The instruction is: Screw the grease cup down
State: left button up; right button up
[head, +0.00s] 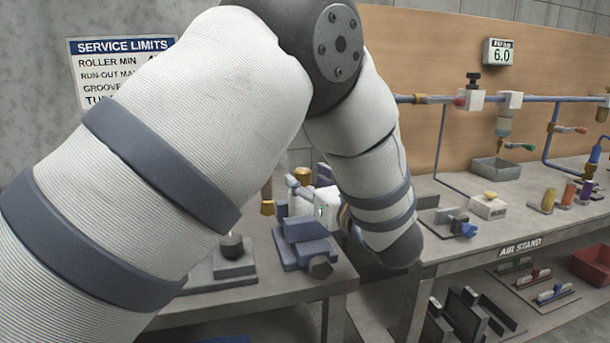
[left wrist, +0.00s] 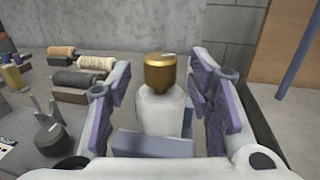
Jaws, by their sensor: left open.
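The grease cup (left wrist: 160,73) is a domed brass cap, upright on top of a rounded white body (left wrist: 161,110) in the left wrist view. It also shows small in the head view (head: 303,174), above the blue-grey vise (head: 304,241). My left gripper (left wrist: 160,82) is open, with one purple-padded finger on each side of the cup and body. Gaps show between the pads and the cup. In the head view my left gripper (head: 305,190) reaches in from the right of the vise, partly merging with the white body. The cup's thread is hidden. My right gripper is out of view.
Rollers (left wrist: 82,80) lie on the bench left of the vise in the wrist view. A dark knob on a grey block (head: 232,250) stands near my arm. At right, the air stand bench (head: 450,245) carries pipes, a tray (head: 496,169) and small fittings. My arm hides much of the left.

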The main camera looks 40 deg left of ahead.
aim_at(306, 177)
pick_arm(q)
jog(key=x, duration=0.3)
jog(key=shift+w+a, duration=0.1)
jog(key=shift+a, duration=0.05)
jog(key=shift+c, duration=0.2)
grip_shut()
jog(key=shift+m+t, duration=0.3)
jog(key=shift+t, duration=0.1)
